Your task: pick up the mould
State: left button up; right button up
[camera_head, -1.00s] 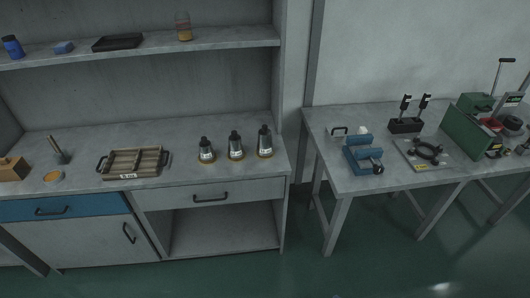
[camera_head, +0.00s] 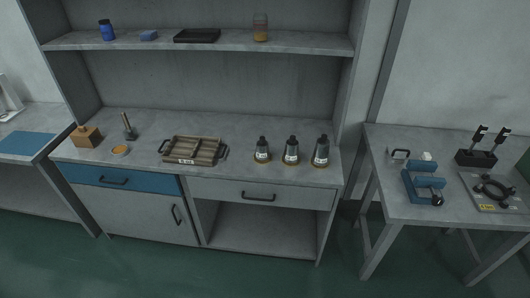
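Three dark, bottle-shaped pieces with white labels and tan bases stand upright in a row on the grey counter: a left one (camera_head: 262,150), a middle one (camera_head: 291,151) and a tallest one on the right (camera_head: 321,151). They may be moulds; I cannot tell which one the task means, and the labels are too small to read. A brown slatted tray (camera_head: 193,150) with dark handles and a label lies to their left. Neither of my grippers is in view.
A wooden block (camera_head: 87,137), a dark tool (camera_head: 129,126) and an orange dish (camera_head: 120,150) sit on the counter's left. A shelf (camera_head: 290,42) hangs above. A right table (camera_head: 388,150) holds a blue fixture (camera_head: 424,186) and a black stand (camera_head: 477,157). Green floor in front is clear.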

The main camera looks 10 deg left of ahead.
aim_at(263, 155)
jog(key=i+j, duration=0.2)
jog(key=j, duration=0.15)
jog(key=i+j+z, duration=0.1)
jog(key=j, duration=0.25)
jog(key=i+j, duration=0.4)
jog(key=j, duration=0.3)
jog(key=i+j+z, duration=0.1)
jog(key=j, duration=0.25)
jog(key=i+j, duration=0.25)
jog(key=j, duration=0.15)
jog(key=i+j+z, duration=0.1)
jog(key=j, duration=0.25)
jog(key=i+j, duration=0.1)
jog(key=i, duration=0.35)
